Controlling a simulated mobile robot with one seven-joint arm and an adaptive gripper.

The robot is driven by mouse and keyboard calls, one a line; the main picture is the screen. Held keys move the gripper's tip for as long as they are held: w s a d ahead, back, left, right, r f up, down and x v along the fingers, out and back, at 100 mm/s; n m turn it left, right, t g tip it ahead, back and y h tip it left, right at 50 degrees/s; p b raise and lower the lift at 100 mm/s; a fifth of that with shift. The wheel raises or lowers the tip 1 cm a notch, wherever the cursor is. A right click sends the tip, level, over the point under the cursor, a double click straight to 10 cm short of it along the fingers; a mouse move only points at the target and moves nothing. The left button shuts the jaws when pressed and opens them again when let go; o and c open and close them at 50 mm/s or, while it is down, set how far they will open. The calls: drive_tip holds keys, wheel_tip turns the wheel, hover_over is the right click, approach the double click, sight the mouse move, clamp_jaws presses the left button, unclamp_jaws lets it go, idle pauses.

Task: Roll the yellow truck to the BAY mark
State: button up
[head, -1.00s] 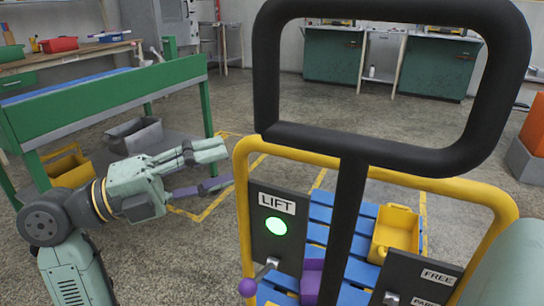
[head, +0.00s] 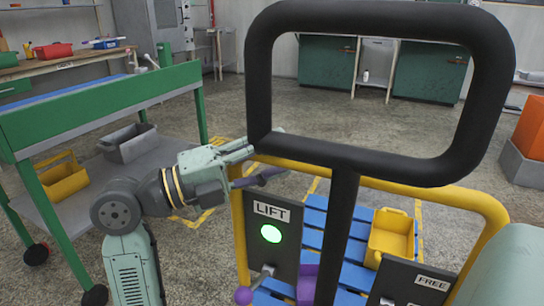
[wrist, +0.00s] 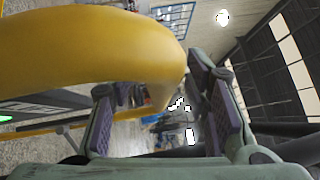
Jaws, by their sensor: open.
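The yellow truck's tube frame (head: 430,189) stands close in front of me. It carries a black loop handle (head: 375,172), a LIFT panel (head: 272,238) with a lit green lamp and a FREE panel (head: 412,285). My gripper (head: 268,158) is open at the frame's upper left corner. In the wrist view, the yellow tube (wrist: 90,55) fills the upper left, close to the open fingers (wrist: 165,110), and overlaps the left one. I cannot tell whether it touches. No BAY lettering is legible; yellow floor lines (head: 205,218) show behind the truck.
A blue slatted pallet (head: 355,275) with a yellow bin (head: 392,238) lies beyond the frame. A green workbench (head: 110,105) with a lower shelf stands left, near my arm. Green cabinets (head: 430,72) and an orange bin (head: 530,128) are farther back. Open floor lies between.

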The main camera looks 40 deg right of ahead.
drive_tip(key=shift+c, duration=0.5)
clamp_jaws()
